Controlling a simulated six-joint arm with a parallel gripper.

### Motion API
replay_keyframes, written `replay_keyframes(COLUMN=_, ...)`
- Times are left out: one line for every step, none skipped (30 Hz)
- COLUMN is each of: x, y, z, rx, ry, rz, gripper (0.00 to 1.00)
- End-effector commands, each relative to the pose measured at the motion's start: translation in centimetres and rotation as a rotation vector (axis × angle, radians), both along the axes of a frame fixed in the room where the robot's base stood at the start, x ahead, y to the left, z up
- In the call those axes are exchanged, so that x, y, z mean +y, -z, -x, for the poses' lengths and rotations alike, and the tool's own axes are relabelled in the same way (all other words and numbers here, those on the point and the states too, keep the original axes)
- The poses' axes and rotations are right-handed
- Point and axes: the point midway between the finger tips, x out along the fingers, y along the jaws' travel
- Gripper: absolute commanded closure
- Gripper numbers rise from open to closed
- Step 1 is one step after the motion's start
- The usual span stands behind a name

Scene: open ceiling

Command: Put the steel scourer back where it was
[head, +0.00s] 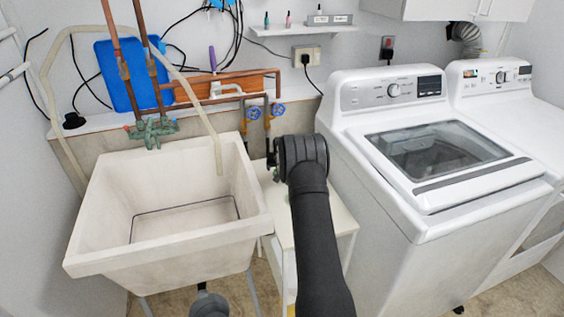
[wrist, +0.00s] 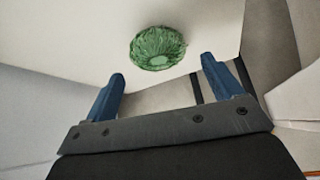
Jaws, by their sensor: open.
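A round green scourer (wrist: 157,48) of tangled strands lies on a plain white surface in the wrist view. My gripper (wrist: 163,68) is open, with its two blue fingers apart and nothing between them. The scourer sits just beyond the fingertips, roughly in line with the gap and apart from both fingers. In the head view my arm reaches over the small white stand (head: 343,218) between the sink and the washer. My arm hides much of the stand there, and the fingers and scourer cannot be made out clearly.
A deep utility sink (head: 100,255) stands left of my arm, with a hose hanging into it. A white washing machine (head: 385,205) stands close on the right. Pipes with blue valve handles (head: 253,113) rise behind the stand. A blue board (head: 118,88) leans on the wall.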

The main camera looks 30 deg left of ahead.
Motion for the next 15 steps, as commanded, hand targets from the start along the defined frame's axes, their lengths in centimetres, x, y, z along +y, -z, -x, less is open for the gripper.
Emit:
replay_keyframes(x=-0.2, y=-1.0, z=0.4, rx=-0.001, ry=0.000, rz=0.000, gripper=0.16)
replay_keyframes(x=-0.4, y=-1.3, z=0.6, rx=-0.001, ry=0.000, rz=0.000, gripper=0.16)
replay_keyframes(x=-0.6, y=-1.9, z=1.0, rx=-0.001, ry=0.000, rz=0.000, gripper=0.16)
replay_keyframes(x=-0.7, y=-2.3, z=1.2, rx=0.000, ry=0.000, rz=0.000, gripper=0.16)
replay_keyframes(x=-0.8, y=-2.8, z=1.4, rx=-0.002, ry=0.000, rz=-0.001, gripper=0.16)
replay_keyframes(x=-1.0, y=-3.3, z=1.7, rx=-0.001, ry=0.000, rz=0.000, gripper=0.16)
replay_keyframes(x=-1.2, y=-3.7, z=1.9, rx=-0.002, ry=0.000, rz=-0.001, gripper=0.16)
replay_keyframes(x=-1.3, y=-4.1, z=2.2, rx=-0.001, ry=0.000, rz=0.000, gripper=0.16)
replay_keyframes(x=-1.5, y=-4.5, z=2.4, rx=-0.001, ry=0.000, rz=0.000, gripper=0.16)
replay_keyframes(x=-1.6, y=-4.9, z=2.6, rx=-0.002, ry=0.000, rz=-0.001, gripper=0.16)
replay_keyframes(x=-1.7, y=-5.2, z=2.8, rx=-0.001, ry=0.000, rz=0.000, gripper=0.16)
replay_keyframes(x=-1.8, y=-5.5, z=3.0, rx=-0.001, ry=0.000, rz=0.000, gripper=0.16)
replay_keyframes(x=-1.9, y=-5.8, z=3.1, rx=-0.002, ry=0.000, rz=-0.001, gripper=0.16)
replay_keyframes(x=-2.0, y=-6.0, z=3.3, rx=-0.001, ry=0.000, rz=0.000, gripper=0.16)
replay_keyframes(x=-2.1, y=-6.2, z=3.4, rx=0.000, ry=0.000, rz=0.000, gripper=0.16)
